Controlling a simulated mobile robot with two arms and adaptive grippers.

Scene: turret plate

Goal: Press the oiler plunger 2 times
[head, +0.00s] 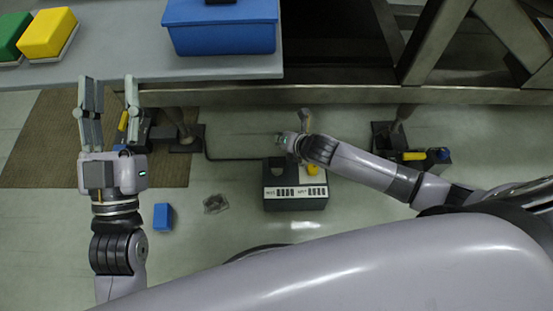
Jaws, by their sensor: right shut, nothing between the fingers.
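I cannot make out the oiler plunger for certain. A black box (295,202) with white labelled panels stands on the floor at the centre, with a yellow part (313,168) at its top right. My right gripper (304,118) is shut and empty, just beyond the box's far edge in the picture; its wrist covers part of the box's far side. I cannot tell whether it touches anything. My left gripper (107,84) is open and empty, with its fingers pointing up the picture near the grey table's front edge.
A grey table (130,62) at the upper left holds a blue bin (222,38), a yellow block (47,33) and a green block (12,36). A dark metal frame (345,95) runs along the back. A small blue box (162,217) lies on the floor.

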